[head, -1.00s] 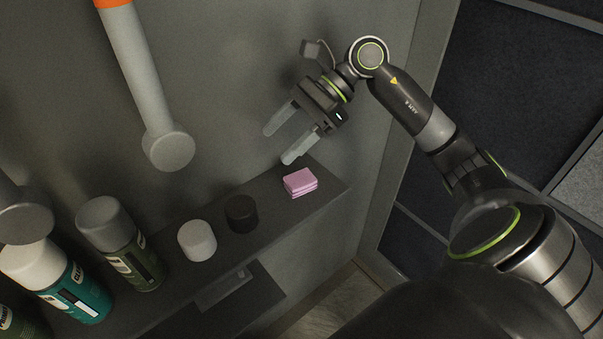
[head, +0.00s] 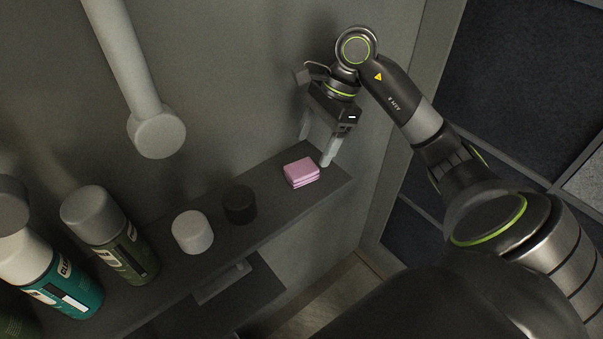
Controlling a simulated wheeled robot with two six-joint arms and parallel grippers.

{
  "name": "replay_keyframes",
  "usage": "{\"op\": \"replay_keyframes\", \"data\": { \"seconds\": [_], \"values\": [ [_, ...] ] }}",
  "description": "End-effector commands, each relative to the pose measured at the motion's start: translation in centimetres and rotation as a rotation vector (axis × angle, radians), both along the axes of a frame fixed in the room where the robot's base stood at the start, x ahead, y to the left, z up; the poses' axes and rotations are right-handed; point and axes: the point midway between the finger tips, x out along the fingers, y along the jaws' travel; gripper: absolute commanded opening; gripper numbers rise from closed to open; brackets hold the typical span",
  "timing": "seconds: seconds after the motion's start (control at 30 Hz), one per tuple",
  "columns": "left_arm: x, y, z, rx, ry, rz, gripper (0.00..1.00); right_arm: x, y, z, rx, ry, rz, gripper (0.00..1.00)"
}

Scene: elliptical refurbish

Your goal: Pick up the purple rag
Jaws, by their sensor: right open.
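The purple rag (head: 301,172) is a small folded pink-purple stack lying flat near the right end of the dark shelf (head: 262,222). My right gripper (head: 315,152) comes from above and behind the rag, its fingers pointing down and spread apart. One fingertip is just past the rag's right back corner, and the other is behind its back edge. The gripper is open with nothing between its fingers. I cannot tell whether a fingertip touches the shelf. My left gripper is not in view.
A black cap-like cylinder (head: 239,204) and a white one (head: 193,232) stand left of the rag. A green spray can (head: 122,252) and a teal bottle (head: 62,285) are farther left. A grey rod (head: 155,130) hangs above. The wall is close behind the shelf.

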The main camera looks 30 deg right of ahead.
Motion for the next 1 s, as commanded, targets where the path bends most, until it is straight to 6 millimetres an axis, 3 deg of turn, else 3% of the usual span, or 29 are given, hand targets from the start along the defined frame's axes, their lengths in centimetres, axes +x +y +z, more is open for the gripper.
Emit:
{"op": "replay_keyframes", "data": {
  "seconds": [0.27, 0.5, 0.7, 0.97, 1.0],
  "values": [
    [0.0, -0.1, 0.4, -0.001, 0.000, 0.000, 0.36, 0.1, 0.8, -1.7, 0.002, 0.000, 0.000, 0.71],
    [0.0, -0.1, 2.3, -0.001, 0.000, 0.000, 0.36, 0.5, 1.8, -4.0, 0.004, 0.004, -0.001, 0.71],
    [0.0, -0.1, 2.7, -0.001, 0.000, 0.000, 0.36, 0.6, 2.4, -5.9, 0.002, 0.002, 0.000, 0.71],
    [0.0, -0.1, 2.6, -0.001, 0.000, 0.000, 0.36, 0.7, 2.4, -6.2, 0.000, -0.001, 0.000, 0.71],
    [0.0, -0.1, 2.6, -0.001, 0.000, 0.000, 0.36, 0.7, 2.4, -6.2, 0.000, -0.001, 0.000, 0.67]
  ]
}}
